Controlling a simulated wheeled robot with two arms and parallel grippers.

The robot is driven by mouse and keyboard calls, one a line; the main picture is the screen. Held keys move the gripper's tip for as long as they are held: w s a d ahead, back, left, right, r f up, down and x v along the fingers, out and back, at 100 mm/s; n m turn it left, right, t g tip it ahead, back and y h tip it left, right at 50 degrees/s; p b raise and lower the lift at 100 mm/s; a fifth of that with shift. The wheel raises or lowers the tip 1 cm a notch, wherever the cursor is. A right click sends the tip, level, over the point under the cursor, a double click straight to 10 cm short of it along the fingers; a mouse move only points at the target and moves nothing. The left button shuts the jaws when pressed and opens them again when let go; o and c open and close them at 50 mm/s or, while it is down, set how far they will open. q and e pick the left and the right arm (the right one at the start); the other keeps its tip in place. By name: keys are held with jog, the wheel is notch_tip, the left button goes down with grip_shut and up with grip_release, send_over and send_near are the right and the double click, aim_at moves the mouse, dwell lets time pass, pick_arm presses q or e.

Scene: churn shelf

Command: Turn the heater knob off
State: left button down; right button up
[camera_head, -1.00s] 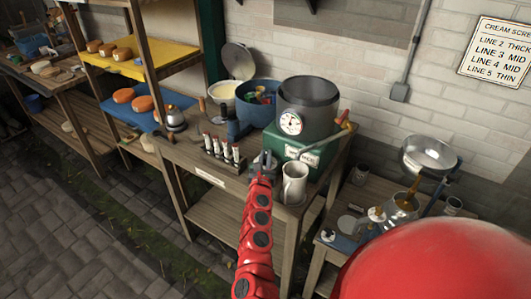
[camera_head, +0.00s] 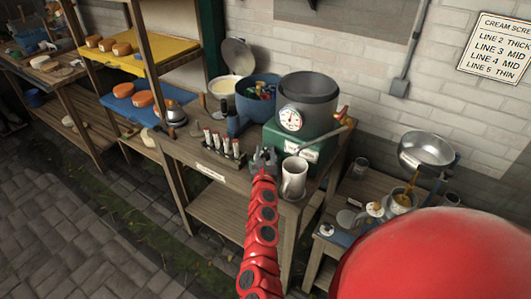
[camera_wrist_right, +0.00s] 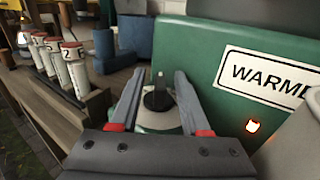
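The heater is a green box (camera_head: 283,142) under a dark grey pot with a dial; its white label, reading "WARM...", shows in the right wrist view. The heater knob (camera_wrist_right: 158,98) is black on a pale round plate, with its pointer standing upright in the right wrist view. An orange light (camera_wrist_right: 253,126) glows on the green face right of it. My right gripper (camera_wrist_right: 160,88) is open, its two fingers either side of the knob with gaps visible. In the head view the right gripper (camera_head: 264,158) is at the heater's front left. My left gripper is not in view.
Several labelled vials (camera_head: 222,145) stand in a rack to the left. A dark grey pot (camera_head: 308,103) sits on the heater.

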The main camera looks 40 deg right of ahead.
jog(key=v, duration=1.7)
jog(key=shift+s, duration=0.2)
jog(key=shift+a, duration=0.1)
